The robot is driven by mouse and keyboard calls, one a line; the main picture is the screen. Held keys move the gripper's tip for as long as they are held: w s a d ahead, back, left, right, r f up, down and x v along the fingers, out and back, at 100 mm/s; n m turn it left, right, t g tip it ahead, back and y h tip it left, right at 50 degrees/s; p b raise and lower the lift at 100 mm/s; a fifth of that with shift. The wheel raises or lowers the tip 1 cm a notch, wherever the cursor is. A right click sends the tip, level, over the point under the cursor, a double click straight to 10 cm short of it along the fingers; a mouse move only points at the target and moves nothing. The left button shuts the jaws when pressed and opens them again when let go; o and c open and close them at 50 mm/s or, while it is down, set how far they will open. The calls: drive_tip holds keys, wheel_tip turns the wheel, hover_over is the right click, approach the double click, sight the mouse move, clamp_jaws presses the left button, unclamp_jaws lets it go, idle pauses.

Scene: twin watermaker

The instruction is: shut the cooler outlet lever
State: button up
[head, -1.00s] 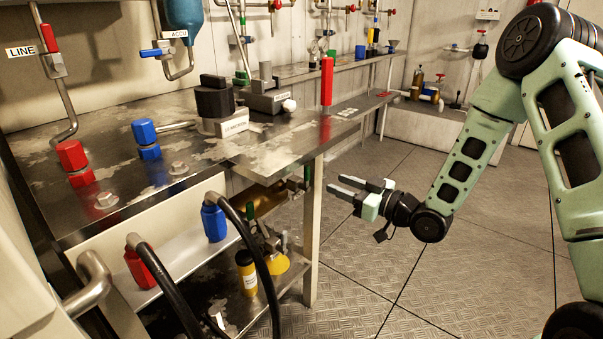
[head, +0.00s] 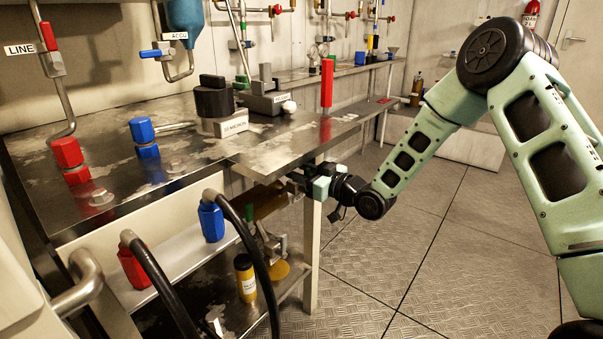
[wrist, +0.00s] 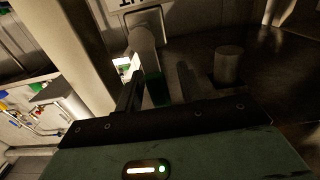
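My gripper (head: 306,182) is at the bench's right front corner, just under the top's edge, beside the end of a brass cylinder (head: 268,204) that looks like the cooler. In the wrist view my gripper (wrist: 160,82) has its two dark fingers apart. A dark green lever-like piece (wrist: 157,92) shows between them, below a pale round fitting (wrist: 143,42); I take it for the cooler outlet lever. I cannot tell whether the fingers touch it. In the head view my gripper hides that spot. Another small green piece (head: 250,213) stands farther left under the bench.
The metal bench top (head: 270,155) is close above my gripper, and a bench leg (head: 311,250) stands just below it. Black hoses (head: 262,265) and a yellow bottle (head: 245,277) are to the left on the lower level. The floor (head: 430,225) at right is clear.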

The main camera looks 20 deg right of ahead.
clamp_jaws()
drive_tip(key=shift+f, duration=0.1)
drive_tip(key=s+a+f+n+b, duration=0.3)
drive_tip(key=a+f+n+b, duration=0.1)
drive_tip(key=n+b, duration=1.3)
drive_tip(key=shift+f+b, duration=0.6)
unclamp_jaws()
